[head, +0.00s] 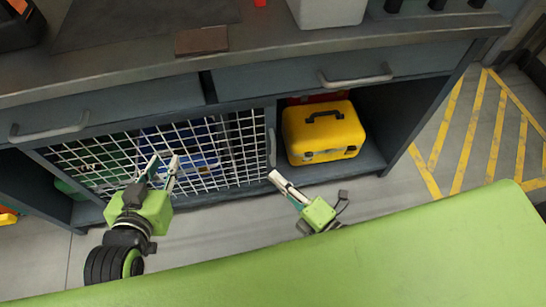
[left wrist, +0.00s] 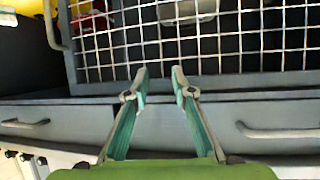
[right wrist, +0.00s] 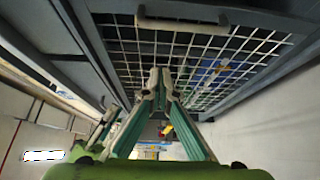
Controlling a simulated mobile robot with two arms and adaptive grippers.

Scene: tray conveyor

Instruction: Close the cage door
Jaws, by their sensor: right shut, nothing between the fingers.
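The cage door (head: 225,150) is a white wire grid in a dark grey frame, across the left and middle of the cabinet opening. Its upright handle (head: 273,147) is at its right edge, beside the uncovered right part. The handle also shows in the right wrist view (right wrist: 185,25) and left wrist view (left wrist: 52,25). My left gripper (head: 165,160) is open and empty in front of the grid; its fingers are apart in the left wrist view (left wrist: 160,75). My right gripper (head: 273,176) is shut and empty, its tips near the handle's lower end. Whether they touch is unclear.
A yellow toolbox (head: 322,131) stands in the uncovered right part of the cabinet, with a red case (head: 315,98) behind it. Blue and green things show behind the grid. Drawers with handles (head: 355,77) sit above. Floor at right with yellow stripes (head: 482,130) is clear.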

